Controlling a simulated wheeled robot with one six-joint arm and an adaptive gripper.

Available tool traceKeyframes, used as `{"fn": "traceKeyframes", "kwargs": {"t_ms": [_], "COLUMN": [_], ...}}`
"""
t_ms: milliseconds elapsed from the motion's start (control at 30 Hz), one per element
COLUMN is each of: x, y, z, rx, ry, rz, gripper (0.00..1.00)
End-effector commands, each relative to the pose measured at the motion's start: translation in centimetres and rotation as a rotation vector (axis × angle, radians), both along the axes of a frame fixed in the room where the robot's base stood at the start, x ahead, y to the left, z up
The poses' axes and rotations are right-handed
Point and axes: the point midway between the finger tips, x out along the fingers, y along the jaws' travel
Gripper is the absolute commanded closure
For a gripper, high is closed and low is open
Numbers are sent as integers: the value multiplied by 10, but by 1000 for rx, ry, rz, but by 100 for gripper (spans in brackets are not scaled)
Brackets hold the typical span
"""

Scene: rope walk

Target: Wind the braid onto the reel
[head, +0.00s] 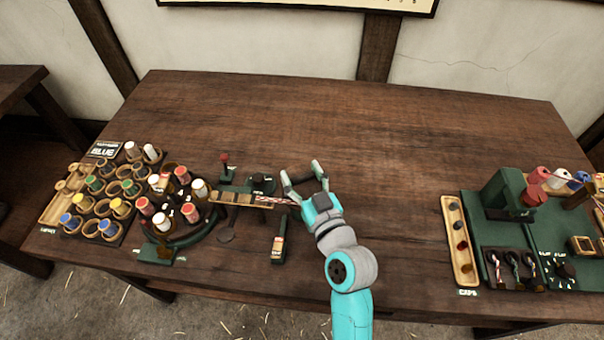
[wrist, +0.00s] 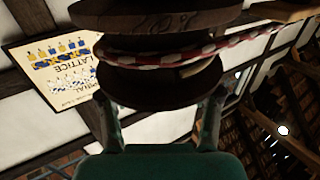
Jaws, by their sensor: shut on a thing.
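My gripper (head: 303,178) is over the middle of the table with its fingers spread around a dark, wide thing. In the wrist view, a dark wooden reel (wrist: 160,92) with round flanges sits between the two fingers (wrist: 160,118). A red and white braid (wrist: 150,54) passes around the reel between its flanges. In the head view, the braid (head: 272,200) runs from the wooden slotted bar (head: 240,199) of the braiding station toward my gripper. The reel is hard to make out against the dark table in the head view. I cannot tell how many turns lie on it.
Bobbins with red and white tops stand on a round carrier (head: 180,240) at the left, beside a rack of coloured spools (head: 100,205). A small labelled tool (head: 279,240) lies near my arm. A green station (head: 500,225) and caps tray (head: 460,240) are right. The table's back is clear.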

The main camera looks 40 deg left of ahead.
Motion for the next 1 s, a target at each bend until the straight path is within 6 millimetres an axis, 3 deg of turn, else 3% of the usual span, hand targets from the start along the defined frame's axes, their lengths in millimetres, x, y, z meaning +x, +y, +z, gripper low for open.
{"fn": "traceKeyframes", "kwargs": {"t_ms": [200,233,333,733,1000], "x": [0,0,0,-1,-20], "y": [-1,-1,0,-3,-39], "z": [-2,-2,-1,0,-1], "rx": [-4,-4,-3,-1,-3], "ry": [2,2,1,0,1], "rz": [-1,-2,-2,-2,-4], "gripper": [71,34,10,10,10]}}
